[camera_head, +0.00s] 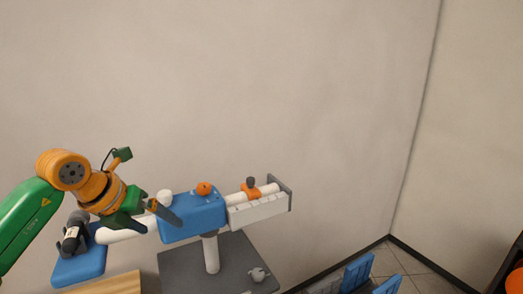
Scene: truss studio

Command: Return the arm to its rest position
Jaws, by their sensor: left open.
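My left arm (70,172) comes in from the left, green and orange. My left gripper (158,212) is open, with dark fingers, in front of the left part of a blue and white apparatus (190,218). I see nothing held between its fingers. Whether it touches the apparatus cannot be told from this view. My right gripper is out of view.
A white bar (257,207) extends right. Blue panels (358,271) stand at lower right. Open space lies above the apparatus.

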